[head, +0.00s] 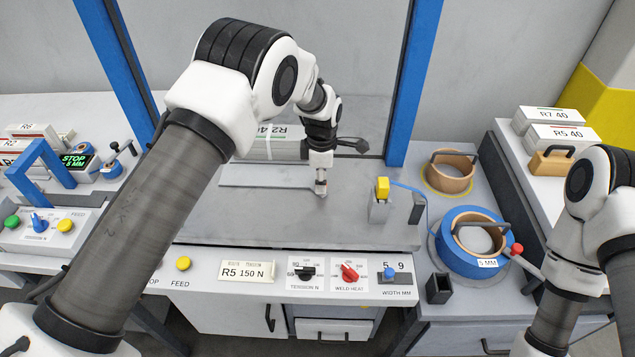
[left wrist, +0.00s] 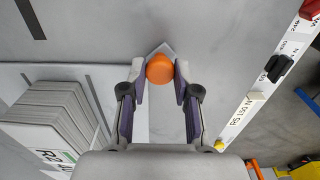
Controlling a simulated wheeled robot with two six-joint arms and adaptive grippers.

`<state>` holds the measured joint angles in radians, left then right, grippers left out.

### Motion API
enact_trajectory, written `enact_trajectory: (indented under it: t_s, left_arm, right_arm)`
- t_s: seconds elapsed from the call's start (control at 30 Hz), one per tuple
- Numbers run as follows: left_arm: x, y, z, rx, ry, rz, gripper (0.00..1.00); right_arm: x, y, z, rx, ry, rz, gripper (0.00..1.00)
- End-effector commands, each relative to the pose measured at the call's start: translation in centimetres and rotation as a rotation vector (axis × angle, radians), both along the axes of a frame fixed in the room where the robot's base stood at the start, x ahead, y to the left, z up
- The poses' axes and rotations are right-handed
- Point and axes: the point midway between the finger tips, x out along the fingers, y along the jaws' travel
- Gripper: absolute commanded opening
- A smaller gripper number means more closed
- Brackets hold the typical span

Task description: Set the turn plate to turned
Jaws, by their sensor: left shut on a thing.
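The turn plate (head: 262,177) looks like a long flat light-grey plate lying on the grey bench top, left of my left gripper. A round orange knob (left wrist: 160,68) sits close to a pointed plate corner in the left wrist view. My left gripper (head: 321,184) reaches down at the plate's right end. In the left wrist view its two fingers (left wrist: 160,80) are closed on the orange knob from both sides. My right arm shows at the right edge of the head view, but its gripper is out of view.
A newspaper stack (left wrist: 50,120) labelled R2 lies beside the plate, partly hidden by my arm in the head view. Blue posts (head: 414,80) flank the bench. A yellow-topped block (head: 382,188) and a blue strap reel (head: 468,242) stand to the right. Dials line the front panel (head: 325,280).

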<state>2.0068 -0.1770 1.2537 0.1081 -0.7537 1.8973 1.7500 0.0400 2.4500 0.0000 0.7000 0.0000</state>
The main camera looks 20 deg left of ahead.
Motion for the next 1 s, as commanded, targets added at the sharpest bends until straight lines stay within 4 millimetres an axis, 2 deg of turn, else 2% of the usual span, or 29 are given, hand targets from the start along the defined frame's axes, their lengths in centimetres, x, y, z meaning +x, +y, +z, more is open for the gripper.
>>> enact_trajectory:
  t_s: [0.43, 0.47, 0.5, 0.83, 1.0]
  left_arm:
    - [0.2, -0.2, 0.0, -0.002, -0.004, 0.007, 0.0]
    - [0.2, -0.2, 0.0, -0.003, -0.005, 0.007, 0.41]
    - [0.2, -0.2, 0.0, -0.003, -0.005, 0.007, 0.55]
    - [0.2, -0.1, 0.3, -0.002, -0.005, 0.006, 0.55]
    - [0.3, -0.2, 2.7, -0.001, -0.008, 0.006, 0.55]
  right_arm:
    - [0.0, 0.0, -0.1, 0.0, 0.0, 0.0, 0.4]
    - [0.0, 0.0, -0.1, 0.0, 0.0, 0.0, 0.4]
    - [0.0, 0.0, -0.1, 0.0, 0.0, 0.0, 0.4]
    - [0.0, 0.0, 0.0, 0.0, 0.0, 0.0, 0.4]
    - [0.0, 0.0, 0.0, 0.0, 0.0, 0.0, 0.4]
